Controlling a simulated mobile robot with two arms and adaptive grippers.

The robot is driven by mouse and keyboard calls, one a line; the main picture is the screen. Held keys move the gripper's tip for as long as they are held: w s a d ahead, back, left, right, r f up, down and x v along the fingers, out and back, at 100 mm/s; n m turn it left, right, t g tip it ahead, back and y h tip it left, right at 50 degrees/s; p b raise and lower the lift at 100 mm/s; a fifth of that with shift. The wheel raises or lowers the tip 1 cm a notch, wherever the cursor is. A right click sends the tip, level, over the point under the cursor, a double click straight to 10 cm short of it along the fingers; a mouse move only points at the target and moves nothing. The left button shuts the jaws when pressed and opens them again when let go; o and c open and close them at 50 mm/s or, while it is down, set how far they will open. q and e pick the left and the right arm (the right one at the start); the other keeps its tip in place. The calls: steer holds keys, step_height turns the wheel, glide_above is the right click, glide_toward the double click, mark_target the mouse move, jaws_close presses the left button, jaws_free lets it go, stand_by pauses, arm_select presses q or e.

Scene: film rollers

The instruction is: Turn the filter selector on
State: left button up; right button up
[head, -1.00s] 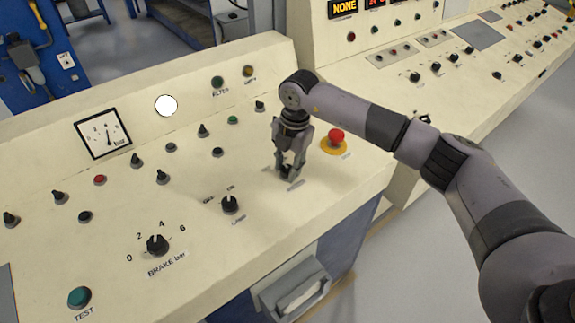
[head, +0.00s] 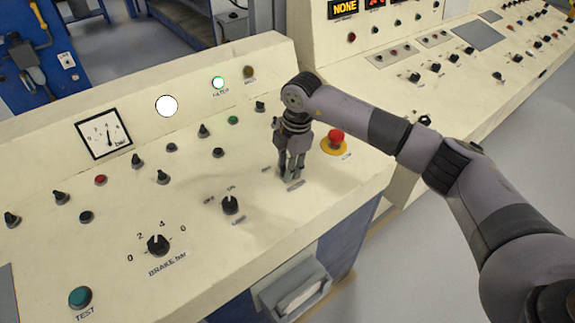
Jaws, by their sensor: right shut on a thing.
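My right gripper (head: 289,174) points down at the cream console, left of the red emergency button. Its fingers are closed on the filter selector, which they hide almost entirely, so I cannot read the knob's angle. Small labels sit around the fingertips. The lamp marked FILTER (head: 218,83) on the upright panel is lit bright. The lamp beside it (head: 250,72) looks dark amber. My left gripper is out of view.
A red emergency button (head: 336,137) on a yellow ring stands just right of my gripper. The LAMP selector (head: 230,204) and the BRAKE knob (head: 157,244) are to the left. Several small knobs stand farther left. A pressure gauge (head: 104,134) is on the upright panel.

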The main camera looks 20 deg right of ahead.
steer(key=o, duration=1.1)
steer(key=shift+o, duration=0.2)
step_height(320, 180, up, 12)
steer(key=d, duration=0.1)
steer(key=shift+s+d, duration=0.2)
steer(key=shift+s, duration=0.25)
steer(key=shift+f, duration=0.1)
